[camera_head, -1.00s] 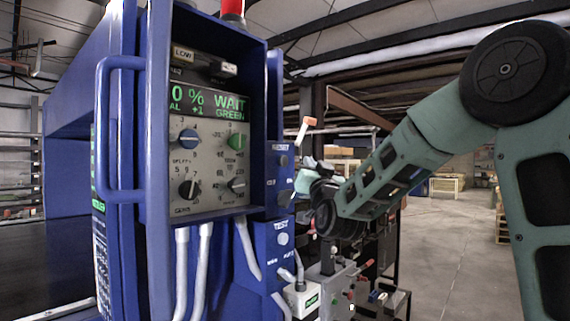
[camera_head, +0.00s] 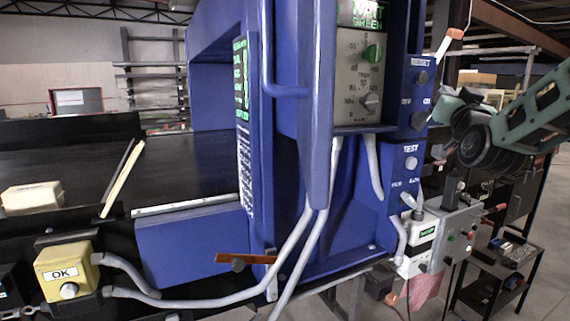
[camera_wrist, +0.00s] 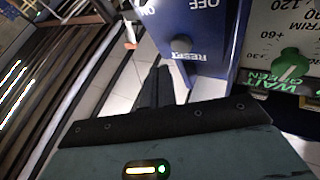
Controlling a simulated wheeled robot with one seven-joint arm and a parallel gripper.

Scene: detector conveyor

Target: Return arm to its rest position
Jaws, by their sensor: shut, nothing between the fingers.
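My gripper (camera_wrist: 160,75) shows in the wrist view with its two dark fingers together and nothing between them. The blue box with the RESET button (camera_wrist: 181,44) is just beyond and to the right of the fingertips, and I see no clear contact. In the head view my arm reaches in from the right edge, folded at the wrist, beside the RESET box (camera_head: 421,78). My fingers are hard to make out there. The detector's control panel (camera_head: 362,75) carries a green knob and a screen with "GREEN" on it; the screen's top is cut off.
A TEST box (camera_head: 404,170) and a grey box with several buttons (camera_head: 447,240) sit below my wrist. A black conveyor (camera_head: 60,165) with a pale block (camera_head: 32,198) lies left. A yellow OK box (camera_head: 68,270) is in front. A dark cart (camera_head: 500,270) stands at right.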

